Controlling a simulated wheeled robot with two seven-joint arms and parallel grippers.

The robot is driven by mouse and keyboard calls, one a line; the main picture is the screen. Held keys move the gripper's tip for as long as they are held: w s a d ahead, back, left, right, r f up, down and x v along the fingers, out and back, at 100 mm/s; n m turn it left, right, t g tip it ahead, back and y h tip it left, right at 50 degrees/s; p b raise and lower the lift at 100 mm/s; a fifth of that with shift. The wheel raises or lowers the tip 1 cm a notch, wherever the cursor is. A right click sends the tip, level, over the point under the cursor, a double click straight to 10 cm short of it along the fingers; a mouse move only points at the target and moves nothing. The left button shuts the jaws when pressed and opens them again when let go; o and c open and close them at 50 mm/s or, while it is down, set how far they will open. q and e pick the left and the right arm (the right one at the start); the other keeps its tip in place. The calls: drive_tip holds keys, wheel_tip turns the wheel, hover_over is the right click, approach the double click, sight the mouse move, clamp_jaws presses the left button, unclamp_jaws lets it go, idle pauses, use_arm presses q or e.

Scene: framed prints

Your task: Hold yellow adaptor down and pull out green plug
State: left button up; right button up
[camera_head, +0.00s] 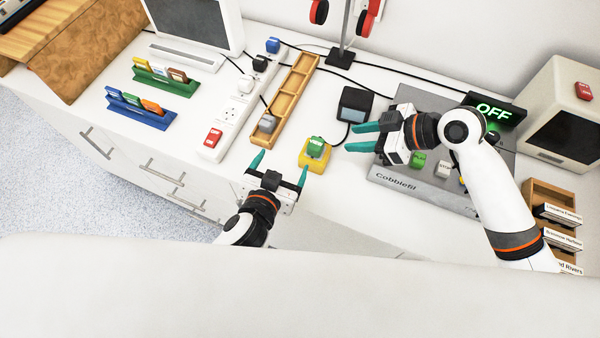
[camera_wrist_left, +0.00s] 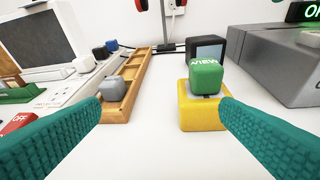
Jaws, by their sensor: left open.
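The yellow adaptor (camera_head: 312,160) sits on the white counter near its front edge, and the green plug (camera_head: 316,147) stands upright in its top. In the left wrist view the yellow adaptor (camera_wrist_left: 203,114) and the green plug (camera_wrist_left: 206,77) show right of centre, the plug marked "VIEW". My left gripper (camera_head: 279,168) is open and empty, just left of and in front of the adaptor; its teal fingers flank the left wrist view (camera_wrist_left: 160,110). My right gripper (camera_head: 357,137) is to the right of the adaptor, its teal fingers apart, pointing left, with nothing between them.
A wooden tray (camera_head: 287,100) with a grey plug (camera_head: 267,124) lies left of the adaptor, beside a white power strip (camera_head: 234,116). A black box (camera_head: 355,104) stands behind it. The grey console (camera_head: 400,183) lies to the right, under my right arm. Black cables cross the counter's back.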

sight(318, 147)
use_arm(q)
drive_tip(key=shift+h, duration=0.7)
drive_tip(key=d, duration=0.1)
drive_tip(key=s+d, duration=0.1)
drive_tip(key=d, duration=0.2)
drive_tip(key=shift+s+d, duration=0.2)
drive_tip(key=shift+s, duration=0.1)
drive_tip(key=shift+g, duration=0.3)
drive_tip(key=x, duration=1.1)
drive_tip(key=shift+w+d+f, duration=0.1)
drive_tip(key=shift+w+f, duration=0.05)
drive_tip(key=shift+w, duration=0.2)
drive_tip(key=shift+c, duration=0.4)
drive_tip(key=c, duration=1.2)
